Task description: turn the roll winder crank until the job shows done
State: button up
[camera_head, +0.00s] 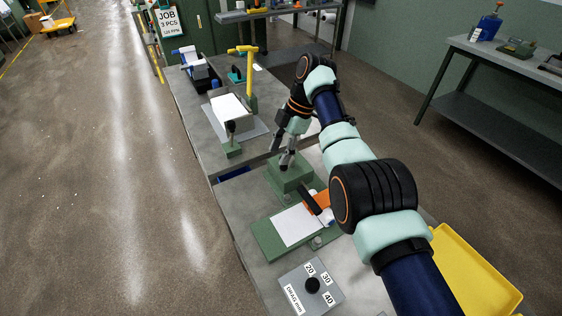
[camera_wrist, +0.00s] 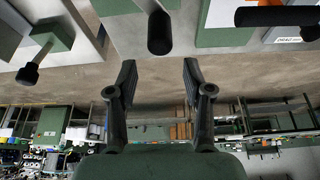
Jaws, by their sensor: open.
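My gripper (camera_head: 286,165) is open and empty, with its fingers pointing down over a green block (camera_head: 291,179) on the bench. In the wrist view, an upright-looking black knob (camera_wrist: 160,33) sits ahead of and between the two spread fingers (camera_wrist: 157,85), apart from both. A second black-knobbed handle (camera_head: 231,127) stands on a smaller green block to the left, and it also shows in the wrist view (camera_wrist: 28,74). I cannot tell from labels which is the winder crank. The job sign (camera_head: 168,20) reads "JOB 3 PCS" with a smaller line below; no "done" is visible.
A green board with a white sheet (camera_head: 297,226) and a black lever (camera_head: 311,201) lies nearer, beside an orange part. A grey dial box (camera_head: 311,286) is in front. A yellow tray (camera_head: 470,275) is at right. A yellow T-shaped post (camera_head: 249,80) stands farther back.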

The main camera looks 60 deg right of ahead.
notch_tip(320, 180, up, 4)
jog(key=shift+r, duration=0.1)
dwell(0.6)
